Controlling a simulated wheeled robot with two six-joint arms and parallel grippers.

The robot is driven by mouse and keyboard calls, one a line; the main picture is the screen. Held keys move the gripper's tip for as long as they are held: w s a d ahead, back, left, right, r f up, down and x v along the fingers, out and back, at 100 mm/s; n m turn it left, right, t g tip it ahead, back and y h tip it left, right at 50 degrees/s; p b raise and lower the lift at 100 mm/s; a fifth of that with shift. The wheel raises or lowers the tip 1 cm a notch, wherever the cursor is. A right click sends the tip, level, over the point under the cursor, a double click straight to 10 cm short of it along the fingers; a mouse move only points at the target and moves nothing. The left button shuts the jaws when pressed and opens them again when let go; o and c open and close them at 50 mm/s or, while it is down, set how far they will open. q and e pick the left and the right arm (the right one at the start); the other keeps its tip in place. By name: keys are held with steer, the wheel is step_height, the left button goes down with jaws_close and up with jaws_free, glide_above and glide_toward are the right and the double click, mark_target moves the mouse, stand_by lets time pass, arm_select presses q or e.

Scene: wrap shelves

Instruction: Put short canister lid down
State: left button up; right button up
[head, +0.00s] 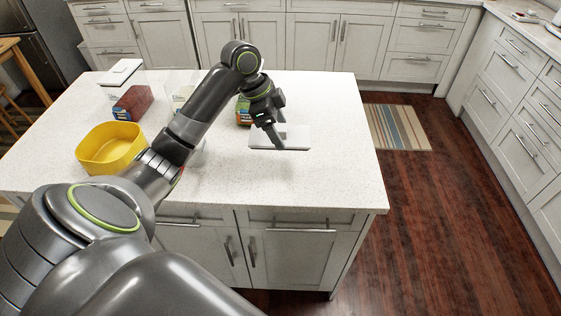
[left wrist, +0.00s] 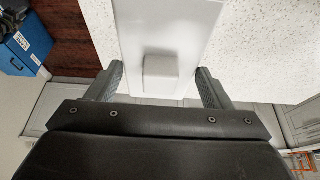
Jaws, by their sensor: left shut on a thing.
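A flat white rectangular lid (head: 295,138) with a raised square knob is over the right part of the island counter. It also shows in the left wrist view (left wrist: 190,28), with its knob (left wrist: 160,75) between the fingers. My left gripper (head: 276,138) is shut on the lid, with a finger at either side of it (left wrist: 158,84). The lid looks level, at or just above the counter; I cannot tell whether it touches. A clear canister (head: 180,84) stands farther back, partly behind my left arm. My right gripper is not in view.
The white island counter (head: 335,185) is clear to the right and front of the lid. A yellow bowl (head: 110,150), a red-brown box (head: 132,103) and another white lid (head: 120,72) are at the left. A green-and-orange package (head: 243,111) stands behind the gripper.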

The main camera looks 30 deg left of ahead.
mark_target(260, 134)
arm_select(q)
step_height(260, 134, down, 5)
steer(key=shift+r+p, duration=0.2)
steer(key=shift+p, duration=0.1)
step_height(260, 134, down, 4)
steer(key=shift+f+p, duration=0.15)
steer(key=shift+p, duration=0.15)
steer(key=shift+f, duration=0.1)
steer(key=shift+f, duration=0.15)
steer(key=o, duration=1)
steer(key=b+v, duration=0.2)
steer(key=v, duration=1)
steer(key=shift+r, duration=0.25)
steer(key=shift+d, duration=0.1)
